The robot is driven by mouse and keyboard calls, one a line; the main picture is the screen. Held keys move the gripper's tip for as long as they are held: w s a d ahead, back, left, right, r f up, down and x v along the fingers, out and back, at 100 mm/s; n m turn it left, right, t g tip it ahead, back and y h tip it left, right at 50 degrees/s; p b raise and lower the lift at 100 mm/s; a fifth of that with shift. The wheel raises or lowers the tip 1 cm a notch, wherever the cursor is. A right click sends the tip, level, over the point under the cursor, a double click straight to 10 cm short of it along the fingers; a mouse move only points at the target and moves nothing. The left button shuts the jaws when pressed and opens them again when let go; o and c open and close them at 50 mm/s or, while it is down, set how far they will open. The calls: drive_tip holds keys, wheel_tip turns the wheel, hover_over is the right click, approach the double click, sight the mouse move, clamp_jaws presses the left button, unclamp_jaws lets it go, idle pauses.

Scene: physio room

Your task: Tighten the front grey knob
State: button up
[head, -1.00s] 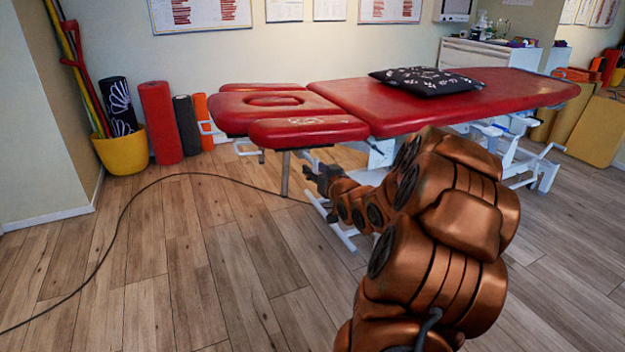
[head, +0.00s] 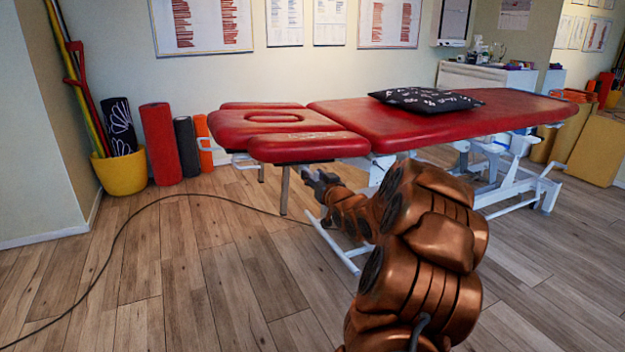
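The red treatment table (head: 420,127) stands in the middle on a white metal frame (head: 510,187). Its head section (head: 308,147) is at the left end, with a grey leg below it. My gripper (head: 309,174) is under the near edge of the head section, beside the grey leg. It is small and dark, and I cannot tell whether its fingers are open or shut. I cannot make out the front grey knob; it may be hidden behind my arm or under the table.
A black patterned pillow (head: 425,99) lies on the table. A black cable (head: 130,215) runs across the floor. A yellow bucket (head: 122,174) and upright rolls, including a red roll (head: 160,143), stand by the wall.

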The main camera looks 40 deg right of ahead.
drive_tip(key=shift+w, duration=0.35)
clamp_jaws()
